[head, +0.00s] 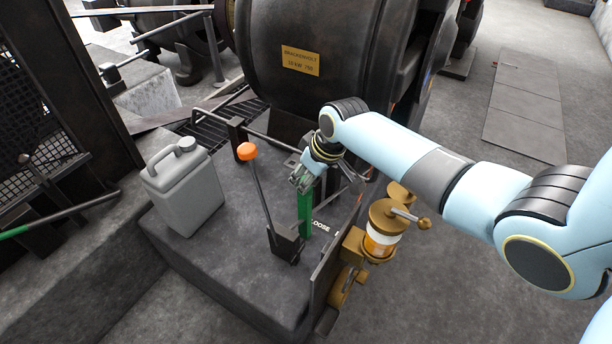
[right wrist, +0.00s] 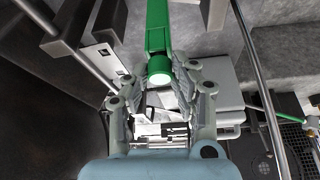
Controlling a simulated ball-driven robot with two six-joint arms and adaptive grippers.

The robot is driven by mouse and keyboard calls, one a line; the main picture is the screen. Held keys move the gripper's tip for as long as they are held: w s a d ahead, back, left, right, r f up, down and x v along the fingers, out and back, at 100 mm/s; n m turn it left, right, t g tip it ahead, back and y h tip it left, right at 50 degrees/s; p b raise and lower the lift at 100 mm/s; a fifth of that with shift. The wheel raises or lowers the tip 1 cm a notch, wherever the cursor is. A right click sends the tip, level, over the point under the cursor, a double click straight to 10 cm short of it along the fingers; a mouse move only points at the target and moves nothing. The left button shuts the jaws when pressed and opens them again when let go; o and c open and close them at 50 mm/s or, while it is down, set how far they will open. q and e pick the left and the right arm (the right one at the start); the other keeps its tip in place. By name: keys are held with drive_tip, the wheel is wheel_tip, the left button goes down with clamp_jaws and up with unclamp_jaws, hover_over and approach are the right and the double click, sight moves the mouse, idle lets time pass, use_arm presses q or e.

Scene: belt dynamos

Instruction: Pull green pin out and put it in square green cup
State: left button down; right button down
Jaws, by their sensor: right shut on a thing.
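The green pin (head: 304,214) shows in the head view as a narrow upright green bar beside the black lever, near the lettering "LOOSE". My right gripper (head: 302,184) is at its upper end, pointing down. In the right wrist view, the green pin (right wrist: 158,40) runs away from the camera, with a pale round end between the fingertips. My right gripper (right wrist: 160,82) is shut on it there. The pin's lower end is not clear, and I cannot tell what it stands in. I cannot make out a square green cup. My left gripper is not in view.
An orange-knobbed lever (head: 262,195) stands just left of the pin. A grey jerrycan (head: 186,195) is further left on the plinth. A brass oiler (head: 384,228) sits at the right edge. The big dark machine (head: 320,85) rises behind.

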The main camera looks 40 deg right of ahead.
drive_tip(key=shift+f, duration=0.15)
drive_tip(key=c, duration=1.5)
unclamp_jaws()
drive_tip(key=shift+f, duration=0.1)
drive_tip(key=shift+c, duration=0.2)
drive_tip(key=o, duration=0.5)
drive_tip(key=shift+o, duration=0.2)
drive_tip(key=v, duration=1.2)
drive_tip(key=shift+a, duration=0.1)
